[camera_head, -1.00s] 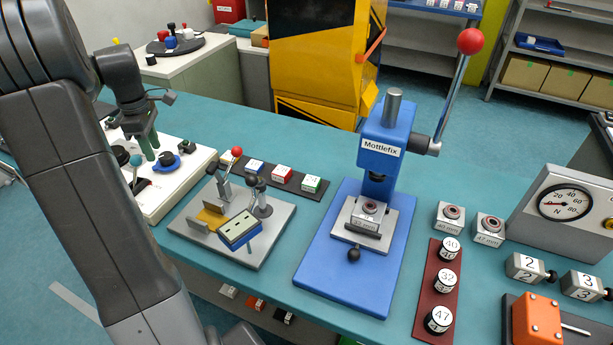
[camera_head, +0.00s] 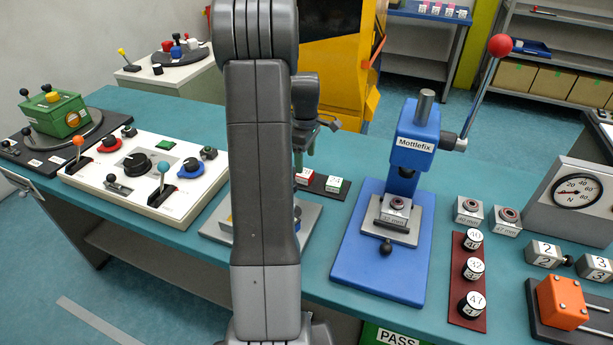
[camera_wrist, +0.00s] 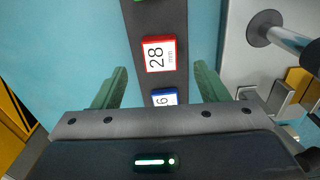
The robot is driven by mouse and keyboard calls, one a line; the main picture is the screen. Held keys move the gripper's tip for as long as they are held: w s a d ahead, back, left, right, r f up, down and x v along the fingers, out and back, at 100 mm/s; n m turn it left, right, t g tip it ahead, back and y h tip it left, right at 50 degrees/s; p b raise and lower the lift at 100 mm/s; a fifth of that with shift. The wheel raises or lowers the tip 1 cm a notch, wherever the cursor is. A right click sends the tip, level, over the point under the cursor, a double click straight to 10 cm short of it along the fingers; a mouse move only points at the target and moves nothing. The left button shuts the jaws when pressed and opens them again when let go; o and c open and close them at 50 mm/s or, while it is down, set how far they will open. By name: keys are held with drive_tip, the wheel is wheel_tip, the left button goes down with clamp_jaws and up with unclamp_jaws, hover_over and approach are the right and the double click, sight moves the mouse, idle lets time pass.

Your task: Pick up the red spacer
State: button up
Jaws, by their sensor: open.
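The red spacer (camera_wrist: 160,53) is a small block with a red edge and a white top marked 28 mm. It sits on a dark strip (camera_wrist: 158,18) between a blue spacer (camera_wrist: 165,97) and a green one at the picture's top edge. In the head view the red spacer (camera_head: 304,177) shows just right of my arm. My gripper (camera_wrist: 160,72) is open and empty, its green fingers either side of the strip. The red spacer lies between their line and slightly beyond, untouched. In the head view my gripper (camera_head: 304,152) is partly hidden behind my arm.
The blue Mottlefix press (camera_head: 385,240) stands right of the strip, its red-knobbed lever raised. A grey plate (camera_head: 308,222) with a fixture lies in front, mostly hidden by my arm. A white control panel (camera_head: 130,190) is on the left. Bench behind the strip is clear.

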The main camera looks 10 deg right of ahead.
sight(305, 172)
drive_tip(key=shift+f+p, duration=0.55)
drive_tip(key=shift+f, duration=2.1)
drive_tip(key=c, duration=1.2)
